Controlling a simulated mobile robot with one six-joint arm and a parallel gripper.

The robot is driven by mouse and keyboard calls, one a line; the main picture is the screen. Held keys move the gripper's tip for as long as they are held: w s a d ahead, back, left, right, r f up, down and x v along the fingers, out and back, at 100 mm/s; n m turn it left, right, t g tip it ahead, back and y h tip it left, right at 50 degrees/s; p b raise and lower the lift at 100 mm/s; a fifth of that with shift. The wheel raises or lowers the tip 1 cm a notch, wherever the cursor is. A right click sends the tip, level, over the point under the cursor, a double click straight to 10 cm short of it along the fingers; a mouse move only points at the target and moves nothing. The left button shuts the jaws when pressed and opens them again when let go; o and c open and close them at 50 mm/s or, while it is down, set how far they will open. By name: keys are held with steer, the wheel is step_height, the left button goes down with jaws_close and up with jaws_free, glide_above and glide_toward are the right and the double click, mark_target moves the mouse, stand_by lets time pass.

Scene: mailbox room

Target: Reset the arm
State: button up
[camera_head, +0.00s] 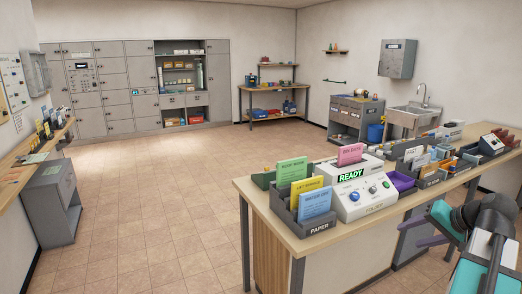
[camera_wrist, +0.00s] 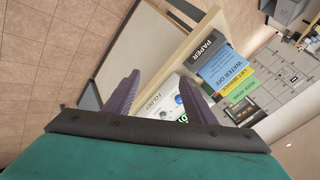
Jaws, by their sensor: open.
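My gripper shows in the wrist view (camera_wrist: 158,98) with its two purple fingers spread apart and nothing between them. In the head view my arm is at the lower right, beside the long counter (camera_head: 262,215), with a purple finger (camera_head: 430,241) visible at its left. Beyond the fingers in the wrist view are the white folder machine (camera_wrist: 163,110) and the paper holder (camera_wrist: 204,47). The fingers appear apart from both.
On the counter stand the folder machine (camera_head: 352,190) with a green READY display and the paper holder (camera_head: 303,213) with colored cards. Several organizers and boxes fill the counter's right part. Open tiled floor (camera_head: 160,200) lies left of it. Grey lockers (camera_head: 110,90) line the back wall.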

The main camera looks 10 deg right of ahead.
steer(key=w+a+f+n+g+y, duration=0.15)
steer(key=w+a+f, duration=0.25)
steer(key=a+f, duration=0.45)
steer(key=w+a+f+n+g+y, duration=0.15)
steer(key=w+a+f, duration=0.25)
steer(key=a+f, duration=0.45)
steer(key=s+a+f+n+g+y, duration=0.1)
steer(key=a+f+g, duration=0.1)
steer(key=a+f, duration=0.65)
steer(key=s+a+f+g+y, duration=0.1)
steer(key=s+a+f+g, duration=0.15)
steer(key=a+f, duration=0.55)
steer(key=s+a+f+n+g+h, duration=0.1)
steer(key=s+a+f+g, duration=0.1)
steer(key=s+a+f, duration=0.5)
steer(key=s+a+f+n+g+h, duration=0.1)
steer(key=s+a+f+n+g, duration=0.2)
steer(key=f, duration=0.6)
steer(key=s+d+f+n+g+h, duration=0.1)
steer(key=s+f+h, duration=0.3)
steer(key=s+f, duration=0.7)
steer(key=s, duration=0.3)
steer(key=shift+s+h, duration=0.3)
steer(key=shift+s, duration=0.1)
steer(key=shift+d, duration=0.1)
